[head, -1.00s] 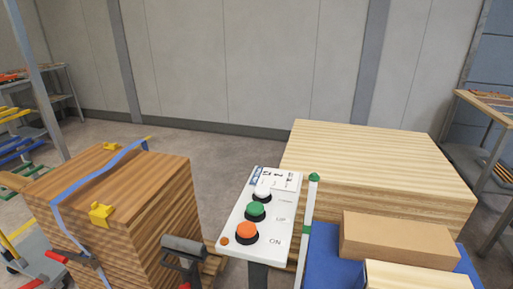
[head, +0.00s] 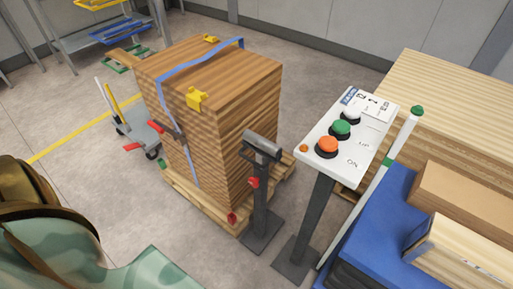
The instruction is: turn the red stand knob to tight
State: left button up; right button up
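The red stand knob (head: 253,182) sits on the side of the dark post of the roller stand (head: 261,205), about halfway up. It is small here, and I cannot tell whether it is tight or loose. The stand has a grey roller (head: 262,145) on top and a flat dark foot on the floor. It stands upright between the strapped wood stack and the control panel post. Neither gripper is in view.
The strapped wood stack (head: 222,88) on its pallet (head: 190,196) is left of the stand. The button panel (head: 345,128) is close on its right. A blue table (head: 378,215) with boards is farther right. Camouflage-patterned and brown shapes (head: 45,225) fill the lower left.

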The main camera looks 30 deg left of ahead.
aim_at(254, 182)
jog(key=u, duration=0.95)
